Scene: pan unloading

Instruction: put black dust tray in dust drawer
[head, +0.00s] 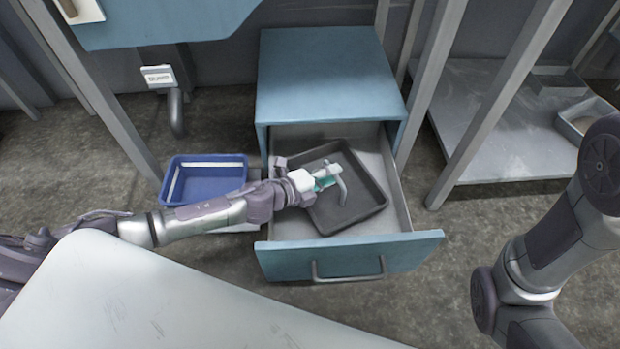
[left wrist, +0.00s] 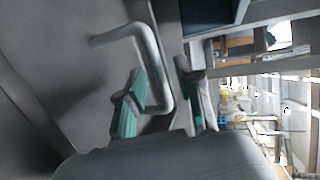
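The black dust tray (head: 367,207) is inside the open blue dust drawer (head: 425,240), turned at an angle to its walls. Whether it rests flat on the drawer floor is hard to tell. My left gripper (head: 328,180) reaches over the tray from the left, at its grey bent handle (head: 343,188). In the left wrist view, the green-padded fingers of my left gripper (left wrist: 165,98) stand apart, with the handle (left wrist: 154,60) between them. My right arm shows at the right edge, but its gripper is out of view.
A blue cabinet (head: 325,75) stands behind the drawer. A blue tray (head: 207,180) sits left of it, near my left forearm. A grey metal post (head: 480,115) and a low shelf (head: 510,145) with another tray (head: 588,118) are at the right. A white surface fills the lower left.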

